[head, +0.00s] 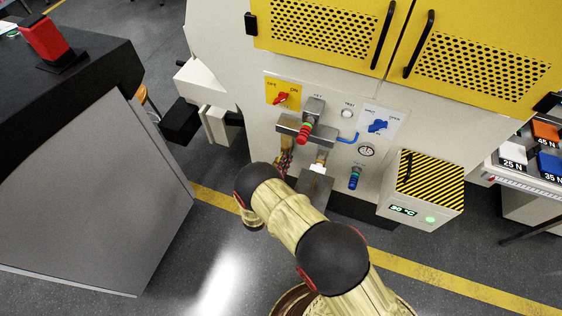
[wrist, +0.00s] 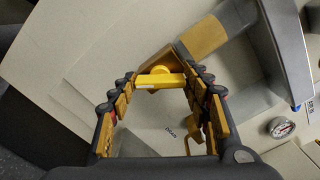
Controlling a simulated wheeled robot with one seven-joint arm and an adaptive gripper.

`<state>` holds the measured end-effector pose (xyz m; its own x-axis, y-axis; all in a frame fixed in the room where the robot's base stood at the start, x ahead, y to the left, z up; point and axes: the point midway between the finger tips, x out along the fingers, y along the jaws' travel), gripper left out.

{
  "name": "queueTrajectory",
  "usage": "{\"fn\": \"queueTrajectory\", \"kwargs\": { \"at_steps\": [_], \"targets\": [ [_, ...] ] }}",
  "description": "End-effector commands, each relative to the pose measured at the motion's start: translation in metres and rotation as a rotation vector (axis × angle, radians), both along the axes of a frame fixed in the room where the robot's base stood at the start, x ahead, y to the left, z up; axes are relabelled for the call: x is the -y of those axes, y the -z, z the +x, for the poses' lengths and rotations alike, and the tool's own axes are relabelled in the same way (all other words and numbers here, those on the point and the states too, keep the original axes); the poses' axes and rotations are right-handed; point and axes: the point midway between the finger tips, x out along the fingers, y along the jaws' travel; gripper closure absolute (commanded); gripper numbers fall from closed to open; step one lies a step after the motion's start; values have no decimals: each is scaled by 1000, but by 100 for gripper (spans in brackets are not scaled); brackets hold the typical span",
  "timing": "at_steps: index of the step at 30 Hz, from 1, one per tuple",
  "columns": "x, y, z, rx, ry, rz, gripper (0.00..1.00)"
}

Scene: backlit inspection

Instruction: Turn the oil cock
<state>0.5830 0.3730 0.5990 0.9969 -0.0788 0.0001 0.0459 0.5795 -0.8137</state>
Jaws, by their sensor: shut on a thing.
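The oil cock shows in the wrist view as a yellow handle (wrist: 160,81) on a brass-coloured body, close to a pale panel. My gripper (wrist: 158,70) has one finger at each end of the handle and is shut on it. A small dark label is on the panel below the handle. In the head view my gripper (head: 284,164) is below the grey block on the machine's front, mostly hidden by my wrist. The brass part of the cock (head: 287,142) shows just above it; its handle is hidden there.
A red-tipped lever (head: 304,131) juts out just above my gripper. A second brass fitting hangs to its right above a grey tray (head: 315,188). A striped box (head: 430,182) stands farther right. A dark-topped bench (head: 90,170) is at left. A round gauge (wrist: 281,127) shows in the wrist view.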

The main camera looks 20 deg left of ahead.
Motion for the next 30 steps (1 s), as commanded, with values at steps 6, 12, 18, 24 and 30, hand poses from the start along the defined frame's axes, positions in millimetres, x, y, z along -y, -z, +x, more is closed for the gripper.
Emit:
{"fn": "queueTrajectory", "kwargs": {
  "at_steps": [6, 12, 18, 24, 30],
  "targets": [
    [-2, 0, 0, -15, -2, -199, 77],
    [-2, 1, 0, -30, -3, -370, 77],
    [-2, 1, 0, -39, -2, -502, 77],
    [-2, 1, 0, -46, -4, -586, 77],
    [-2, 2, 0, -49, -4, -625, 77]
  ]
}}
